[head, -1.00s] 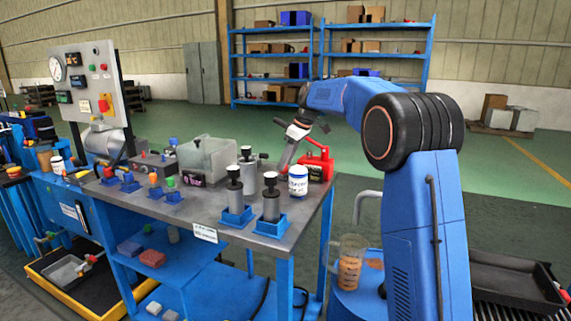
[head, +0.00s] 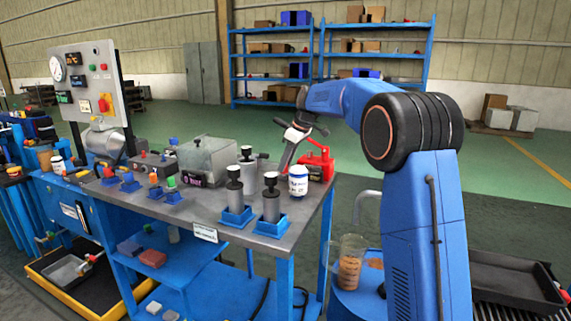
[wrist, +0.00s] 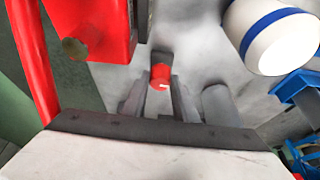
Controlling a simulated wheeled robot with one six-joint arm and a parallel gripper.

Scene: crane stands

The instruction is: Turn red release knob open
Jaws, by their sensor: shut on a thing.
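The red release knob (wrist: 161,76) shows in the wrist view as a small round red piece with a pale mark on its face. My gripper (wrist: 160,88) has a finger on each side of it and is shut on it. In the head view my gripper (head: 285,165) reaches down to the bench top beside the red box-shaped unit (head: 318,163). The knob itself is hidden in the head view. The red unit also shows at the upper left of the wrist view (wrist: 95,25).
A white bottle with a blue band (head: 298,181) stands close to my gripper; it also shows in the wrist view (wrist: 270,35). A clear-sided box (head: 207,158) is further left on the bench (head: 200,208).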

